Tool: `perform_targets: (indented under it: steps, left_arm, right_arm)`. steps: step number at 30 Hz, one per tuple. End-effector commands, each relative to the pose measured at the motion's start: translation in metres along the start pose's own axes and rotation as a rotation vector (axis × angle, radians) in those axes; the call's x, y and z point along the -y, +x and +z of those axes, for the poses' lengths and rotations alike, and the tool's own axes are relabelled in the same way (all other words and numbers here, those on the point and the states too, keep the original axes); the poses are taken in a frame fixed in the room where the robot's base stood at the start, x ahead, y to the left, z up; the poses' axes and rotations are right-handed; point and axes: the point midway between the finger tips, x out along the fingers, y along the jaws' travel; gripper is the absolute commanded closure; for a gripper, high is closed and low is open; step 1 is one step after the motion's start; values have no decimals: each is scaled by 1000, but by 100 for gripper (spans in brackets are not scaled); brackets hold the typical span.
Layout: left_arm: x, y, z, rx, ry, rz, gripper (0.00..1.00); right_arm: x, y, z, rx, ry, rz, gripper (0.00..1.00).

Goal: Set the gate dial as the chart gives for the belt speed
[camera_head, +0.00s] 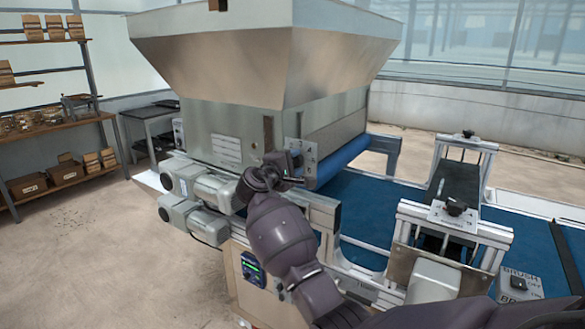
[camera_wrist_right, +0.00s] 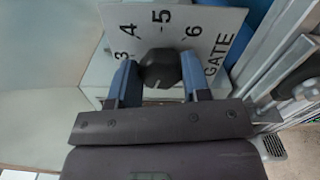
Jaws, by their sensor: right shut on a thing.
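The gate dial is a dark faceted knob (camera_wrist_right: 160,66) on a pale plate (camera_wrist_right: 205,45) marked GATE, with the numbers 3 to 6 showing around it. My right gripper (camera_wrist_right: 157,78) has one blue finger on each side of the knob and is shut on it. Which number the knob points to cannot be told. In the head view my right gripper (camera_head: 290,163) is at the small metal plate (camera_head: 309,160) on the hopper's side and hides the knob. A white printed sheet (camera_head: 227,148) is on the hopper; its text is too small to read. My left gripper is out of view.
The hopper (camera_head: 230,60) stands over a blue belt (camera_head: 365,205). A blue control box (camera_head: 252,268) with a green display is low on the frame. A brush box (camera_head: 518,287) is at the right. Shelves (camera_head: 60,125) stand at far left, with open floor before them.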

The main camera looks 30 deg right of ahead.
Motion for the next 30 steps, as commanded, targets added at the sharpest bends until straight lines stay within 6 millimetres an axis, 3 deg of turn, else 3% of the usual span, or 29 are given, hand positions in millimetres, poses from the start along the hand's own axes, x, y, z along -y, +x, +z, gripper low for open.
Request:
perform_targets:
  steps: [13,30]
  left_arm:
    - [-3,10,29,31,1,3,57]
    - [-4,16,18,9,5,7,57]
  right_arm:
    - [6,0,-2,0,308,-4,80]
    - [3,0,-1,0,405,-3,80]
